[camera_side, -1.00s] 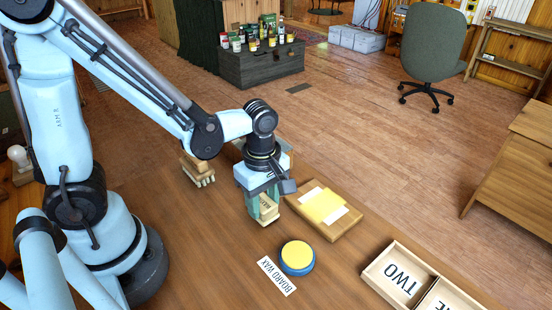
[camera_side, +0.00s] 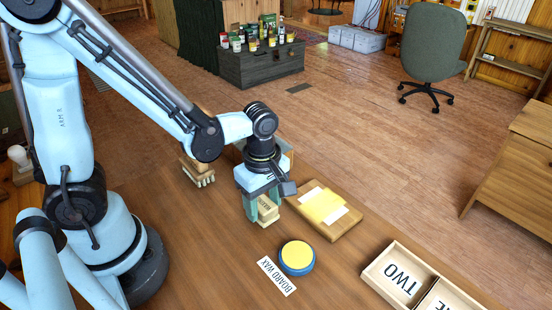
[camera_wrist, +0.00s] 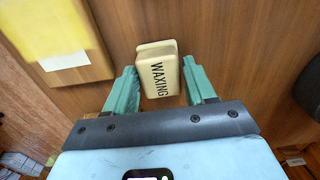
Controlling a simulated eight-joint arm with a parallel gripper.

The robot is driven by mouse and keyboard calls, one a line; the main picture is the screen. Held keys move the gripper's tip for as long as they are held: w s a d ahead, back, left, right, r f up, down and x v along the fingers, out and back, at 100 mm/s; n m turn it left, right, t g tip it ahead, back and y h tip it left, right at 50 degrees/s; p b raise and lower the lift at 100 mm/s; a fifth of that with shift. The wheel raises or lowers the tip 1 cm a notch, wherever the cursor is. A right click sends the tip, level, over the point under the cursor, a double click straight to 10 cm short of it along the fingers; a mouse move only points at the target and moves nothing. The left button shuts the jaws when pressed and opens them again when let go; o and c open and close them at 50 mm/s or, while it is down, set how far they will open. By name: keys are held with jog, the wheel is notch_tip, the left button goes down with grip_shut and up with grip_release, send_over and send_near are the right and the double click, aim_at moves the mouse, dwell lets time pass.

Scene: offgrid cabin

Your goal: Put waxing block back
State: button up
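The waxing block (camera_wrist: 158,72) is a pale cream block marked WAXING, between the two green fingers of my gripper (camera_wrist: 160,82) in the wrist view. I cannot tell whether the block's underside touches the table. The fingers partly hide the block.
A wooden board (camera_side: 345,224) with a yellow pad (camera_side: 324,206) lies right of my gripper. A blue-and-yellow round tin (camera_side: 297,256) and a BOARD WAX label (camera_side: 276,276) are in front. A divided box marked TWO (camera_side: 398,281) is front right.

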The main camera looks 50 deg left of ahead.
jog(key=shift+o, duration=1.4)
jog(key=shift+r, duration=6.05)
jog(key=a+m+t, duration=0.1)
jog(key=m+t, duration=0.1)
jog(key=m, duration=0.4)
jog(key=a+m+t, duration=0.2)
jog(key=m, duration=0.4)
jog(key=a+m+t, duration=0.2)
jog(key=m+t, duration=0.1)
jog(key=m, duration=0.3)
jog(key=shift+w+a+r, duration=0.15)
jog(key=shift+w+r, duration=0.05)
jog(key=shift+w, duration=0.2)
